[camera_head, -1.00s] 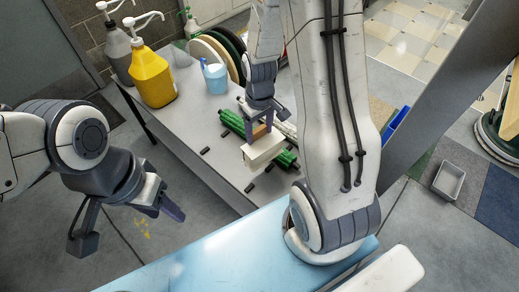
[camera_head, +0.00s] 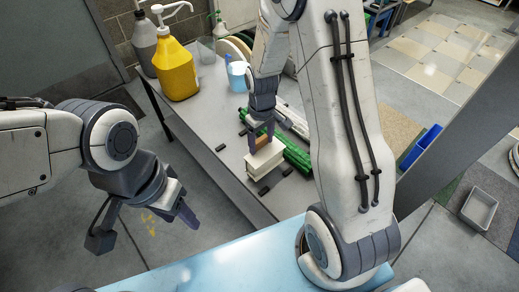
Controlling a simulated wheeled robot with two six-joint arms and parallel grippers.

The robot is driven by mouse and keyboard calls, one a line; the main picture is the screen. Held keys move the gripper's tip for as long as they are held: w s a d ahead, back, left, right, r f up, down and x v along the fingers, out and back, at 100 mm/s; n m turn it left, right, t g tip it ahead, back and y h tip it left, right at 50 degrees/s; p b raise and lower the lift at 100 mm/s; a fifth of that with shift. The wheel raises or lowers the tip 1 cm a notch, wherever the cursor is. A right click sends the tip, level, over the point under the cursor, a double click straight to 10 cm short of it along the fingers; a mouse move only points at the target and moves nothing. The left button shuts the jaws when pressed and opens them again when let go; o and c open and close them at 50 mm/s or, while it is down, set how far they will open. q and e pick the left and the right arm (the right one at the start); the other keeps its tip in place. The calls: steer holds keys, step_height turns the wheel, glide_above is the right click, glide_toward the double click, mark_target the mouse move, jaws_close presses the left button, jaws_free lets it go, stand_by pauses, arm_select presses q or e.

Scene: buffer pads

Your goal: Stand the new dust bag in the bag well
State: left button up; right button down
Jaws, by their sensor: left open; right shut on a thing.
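My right gripper (camera_head: 260,134) reaches down over the grey table and is shut on a cream, box-shaped bag with a brown collar, which I take as the new dust bag (camera_head: 265,160). The bag hangs roughly upright from the fingers, just left of a green bundle. I cannot tell whether its bottom touches the table. My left gripper (camera_head: 143,222) is open and empty, off the table to the left. I cannot make out the bag well in this view; my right arm hides part of the table.
The grey table (camera_head: 209,117) carries a yellow pump bottle (camera_head: 177,70), a grey pump bottle (camera_head: 144,45), a light blue jug (camera_head: 238,76), round pads (camera_head: 232,50) and green rolls (camera_head: 298,156). Small dark pieces lie about. A pale blue surface (camera_head: 215,268) is in front.

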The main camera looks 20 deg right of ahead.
mark_target(259, 148)
steer(key=shift+w+a+f, duration=0.15)
steer(key=shift+a+f, duration=0.1)
steer(key=shift+f, duration=1.95)
steer(key=shift+f, duration=0.15)
steer(key=shift+c, duration=1.5)
jaws_free()
steer(key=o, duration=0.3)
